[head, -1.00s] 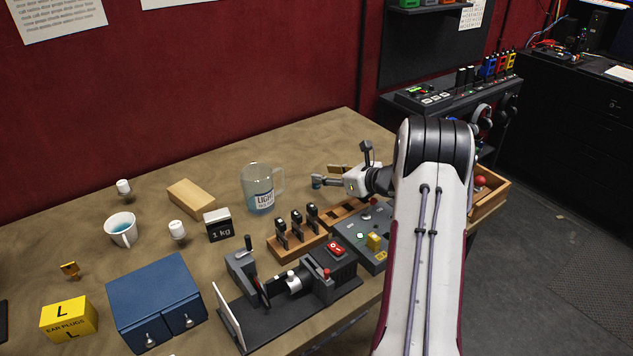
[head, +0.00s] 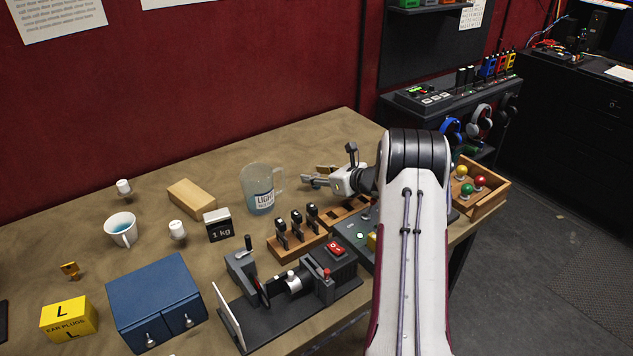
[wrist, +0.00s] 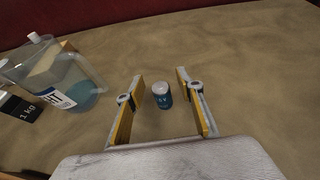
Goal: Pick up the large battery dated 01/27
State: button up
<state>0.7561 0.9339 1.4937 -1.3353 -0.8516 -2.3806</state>
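A small blue cylinder with a pale top (wrist: 162,95), which looks like a battery, stands on the table in the wrist view. No date can be read on it. My gripper (wrist: 160,78) is open, with one yellow-lined finger to the left of the cylinder and one to the right. Neither finger visibly touches it. In the head view my gripper (head: 312,176) is low over the table, just right of the jug. I cannot make out the cylinder there.
A clear jug with blue liquid (head: 258,190) stands close left of my gripper; it also shows in the wrist view (wrist: 60,80). A wooden rack with dark levers (head: 296,232) and a grey control panel (head: 352,238) lie in front. Bare table stretches behind my gripper.

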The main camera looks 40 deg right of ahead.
aim_at(316, 174)
grip_shut()
jog(key=shift+r, duration=0.15)
jog(key=shift+r, duration=4.9)
